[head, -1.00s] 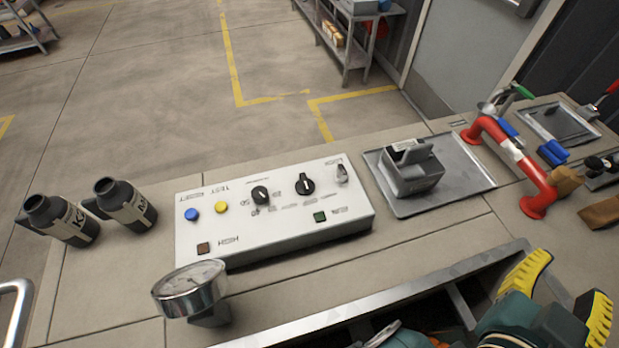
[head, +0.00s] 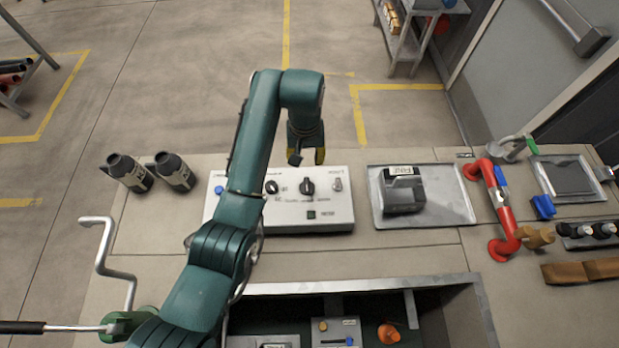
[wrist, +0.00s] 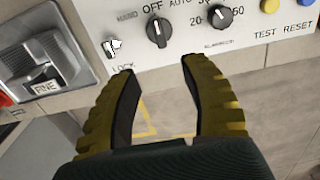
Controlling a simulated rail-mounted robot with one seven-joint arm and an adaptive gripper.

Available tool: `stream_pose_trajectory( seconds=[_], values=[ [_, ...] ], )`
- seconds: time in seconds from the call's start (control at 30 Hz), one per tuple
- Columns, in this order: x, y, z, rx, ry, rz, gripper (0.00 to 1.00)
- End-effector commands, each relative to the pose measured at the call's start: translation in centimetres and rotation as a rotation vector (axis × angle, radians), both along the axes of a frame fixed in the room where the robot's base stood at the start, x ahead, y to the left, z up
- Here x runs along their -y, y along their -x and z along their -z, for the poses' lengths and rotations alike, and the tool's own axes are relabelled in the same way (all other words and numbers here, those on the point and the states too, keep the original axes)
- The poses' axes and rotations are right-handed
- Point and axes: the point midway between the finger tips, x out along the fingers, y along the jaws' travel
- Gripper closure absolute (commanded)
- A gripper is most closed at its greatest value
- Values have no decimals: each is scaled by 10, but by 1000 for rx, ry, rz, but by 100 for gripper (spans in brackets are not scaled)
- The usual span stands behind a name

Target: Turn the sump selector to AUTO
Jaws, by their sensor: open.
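The white control panel (head: 330,219) lies on the counter. Its black selector knob (head: 308,187) also shows in the wrist view (wrist: 158,32), with OFF and AUTO printed beyond it. Its white mark points roughly toward OFF. A second black knob (wrist: 219,17) with a number scale is to its right in the wrist view, and a small toggle marked LOCK (wrist: 112,47) is to its left. My gripper (wrist: 157,68) is open and empty. Its yellow-backed fingers point at the selector knob, apart from it. In the head view my gripper (head: 306,157) is at the panel's far edge.
A grey box (head: 402,190) sits on a metal tray (head: 448,207) right of the panel, with a red pipe handle (head: 499,207) beyond. An open recess (head: 370,310) lies in front.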

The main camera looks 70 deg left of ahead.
Motion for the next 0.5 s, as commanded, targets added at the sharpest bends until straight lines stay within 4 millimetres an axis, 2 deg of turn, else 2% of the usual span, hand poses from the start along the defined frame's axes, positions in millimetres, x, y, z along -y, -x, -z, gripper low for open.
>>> stream_pose_trajectory(
  seconds=[0.03,0.5],
  values=[
    [1,0,14,-3,4,1,54],
    [2,0,123,-2,3,3,54]
  ],
)
